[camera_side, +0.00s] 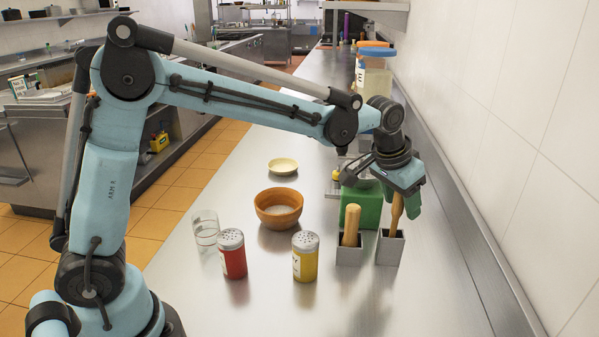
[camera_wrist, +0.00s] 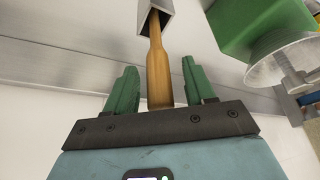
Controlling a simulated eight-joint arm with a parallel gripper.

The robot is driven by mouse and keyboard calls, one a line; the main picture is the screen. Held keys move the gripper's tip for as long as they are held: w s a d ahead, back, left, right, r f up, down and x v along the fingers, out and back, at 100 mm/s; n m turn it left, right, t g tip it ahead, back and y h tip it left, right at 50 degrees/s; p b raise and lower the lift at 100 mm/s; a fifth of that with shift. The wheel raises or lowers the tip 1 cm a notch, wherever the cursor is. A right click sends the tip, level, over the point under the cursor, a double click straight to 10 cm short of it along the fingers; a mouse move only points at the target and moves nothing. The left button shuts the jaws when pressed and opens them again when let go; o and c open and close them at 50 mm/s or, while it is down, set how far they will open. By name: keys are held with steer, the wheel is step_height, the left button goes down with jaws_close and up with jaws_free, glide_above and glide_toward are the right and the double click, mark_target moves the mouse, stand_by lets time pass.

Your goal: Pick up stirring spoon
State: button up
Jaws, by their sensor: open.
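The stirring spoon, seen as a wooden handle (camera_side: 397,212), stands upright in a small grey square holder (camera_side: 390,248) at the right of the counter. Its lower end is hidden inside the holder. My gripper (camera_side: 402,200) is above the holder, pointing down, with the handle's upper part between its fingers. In the wrist view the handle (camera_wrist: 158,72) runs from the holder (camera_wrist: 152,14) into the space between the two green fingers of my gripper (camera_wrist: 160,85). The fingers are open, with a visible gap on both sides of the handle.
A second holder (camera_side: 349,256) with a thicker wooden handle (camera_side: 351,226) stands just left. A green block (camera_side: 362,200) is behind. A yellow shaker (camera_side: 305,262), red shaker (camera_side: 232,260), orange bowl (camera_side: 270,211) and glass (camera_side: 205,231) stand further left. The wall (camera_side: 520,130) is close on the right.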

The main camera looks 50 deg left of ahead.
steer(key=shift+f, duration=0.25)
jaws_close()
steer(key=shift+r, duration=0.1)
steer(key=shift+r, duration=4.95)
